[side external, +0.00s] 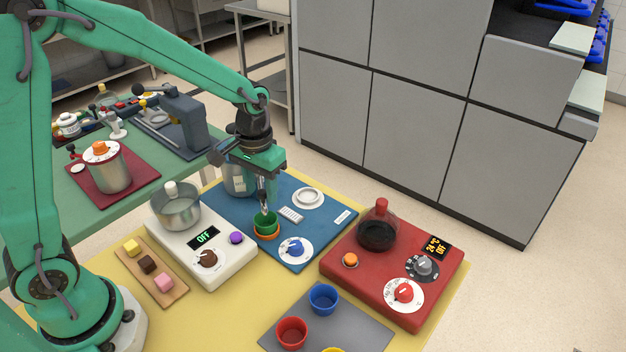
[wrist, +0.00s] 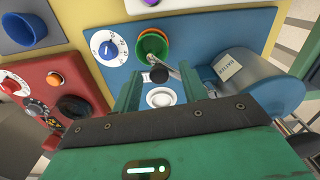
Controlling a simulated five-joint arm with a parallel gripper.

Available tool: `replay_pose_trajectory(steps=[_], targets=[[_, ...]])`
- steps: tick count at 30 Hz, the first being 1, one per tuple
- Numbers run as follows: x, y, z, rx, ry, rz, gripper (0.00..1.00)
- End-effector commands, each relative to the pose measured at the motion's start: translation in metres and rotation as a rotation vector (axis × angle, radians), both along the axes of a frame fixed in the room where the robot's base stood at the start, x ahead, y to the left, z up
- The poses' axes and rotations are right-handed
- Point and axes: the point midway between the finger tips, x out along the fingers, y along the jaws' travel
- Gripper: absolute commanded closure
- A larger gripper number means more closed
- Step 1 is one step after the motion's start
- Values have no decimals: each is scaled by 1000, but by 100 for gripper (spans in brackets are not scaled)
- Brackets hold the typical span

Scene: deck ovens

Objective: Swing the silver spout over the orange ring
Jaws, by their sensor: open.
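The silver spout (wrist: 170,66) reaches from the grey tank (wrist: 262,88) toward a green cup (wrist: 152,47); it also shows in the side view (side external: 263,196). A black knob (wrist: 159,74) is at the spout. The orange ring (side external: 268,236) shows as a rim around the base of the green cup (side external: 266,222). The spout's end appears close to the cup's edge; whether it is over the cup's middle I cannot tell. My gripper (wrist: 159,78) is open, its fingers on either side of the black knob, apparently not touching it. In the side view, it partly hides the tank (side external: 237,180).
A blue board (side external: 325,221) carries these, a white ring (side external: 308,198) and a blue-knobbed dial (side external: 294,248). A white scale with a bowl (side external: 177,212) stands left, a red hot plate (side external: 392,268) with a dark flask right. Cups stand on a grey mat (side external: 351,326) in front.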

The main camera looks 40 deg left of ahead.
Motion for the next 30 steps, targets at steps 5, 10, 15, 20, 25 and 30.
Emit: replay_pose_trajectory(steps=[5,10,15,20,25,30], targets=[[0,0,3,0,-1,0,57],[1,0,17,-1,-4,0,57],[1,0,38,-1,-4,0,57],[1,0,59,-1,-4,0,57],[0,0,73,0,-1,0,57],[0,0,78,0,-1,0,57]])
